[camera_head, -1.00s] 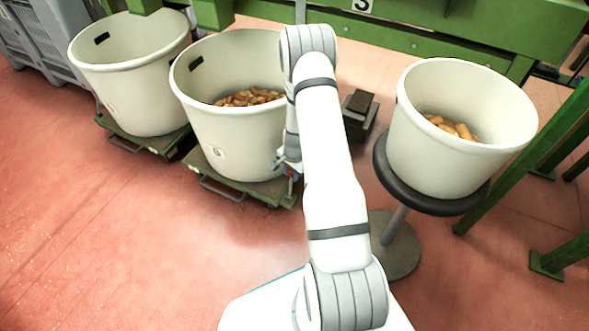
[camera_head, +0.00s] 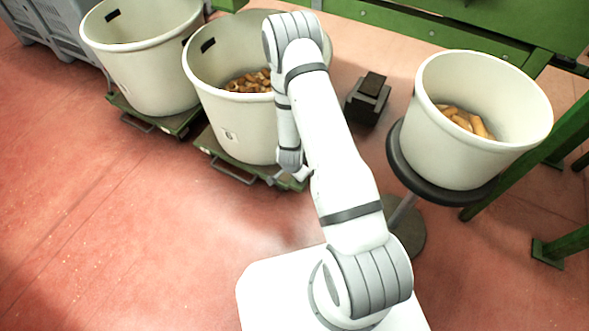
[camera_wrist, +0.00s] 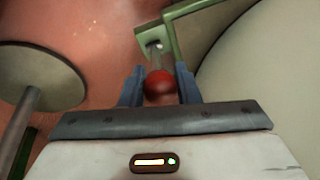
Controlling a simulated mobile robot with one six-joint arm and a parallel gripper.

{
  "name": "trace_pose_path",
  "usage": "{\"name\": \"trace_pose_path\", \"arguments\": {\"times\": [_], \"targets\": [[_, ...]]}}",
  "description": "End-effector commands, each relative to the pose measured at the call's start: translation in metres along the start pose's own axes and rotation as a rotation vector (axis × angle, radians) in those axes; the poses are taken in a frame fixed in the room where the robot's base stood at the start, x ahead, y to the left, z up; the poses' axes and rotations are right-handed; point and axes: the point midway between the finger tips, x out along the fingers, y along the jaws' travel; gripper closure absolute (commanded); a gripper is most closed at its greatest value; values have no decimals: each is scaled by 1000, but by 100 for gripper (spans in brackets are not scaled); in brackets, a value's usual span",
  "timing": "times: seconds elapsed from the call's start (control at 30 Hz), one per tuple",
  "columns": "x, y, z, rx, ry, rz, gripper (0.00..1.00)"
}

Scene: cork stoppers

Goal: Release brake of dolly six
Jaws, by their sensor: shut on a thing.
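In the wrist view, a red ball knob (camera_wrist: 158,90) on a short metal rod rises from a green bracket (camera_wrist: 148,42) of the dolly frame. My gripper (camera_wrist: 160,70) is shut on the knob, with a blue finger on each side. In the head view my arm hides the knob and most of the gripper at the dolly's right front corner.
Another white bin (camera_head: 140,70) on a dolly stands to the left. At right a white bin (camera_head: 470,140) with corks sits on a round stool (camera_head: 440,190), close to my arm. A dark block (camera_head: 367,100) lies behind. The red floor in front is open.

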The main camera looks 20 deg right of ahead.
Motion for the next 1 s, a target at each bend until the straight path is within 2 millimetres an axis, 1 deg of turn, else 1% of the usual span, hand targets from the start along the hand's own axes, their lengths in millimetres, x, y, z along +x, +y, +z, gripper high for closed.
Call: {"name": "trace_pose_path", "arguments": {"times": [0.03, 0.17, 0.8, 0.83, 1.0], "targets": [[3, 6, 6, -1, -10, 13, 100], [3, 8, 9, -2, -12, 14, 100], [3, 9, 12, -2, -15, 18, 100], [3, 9, 12, -2, -15, 18, 71], [3, 7, 11, -3, -12, 14, 57]]}}
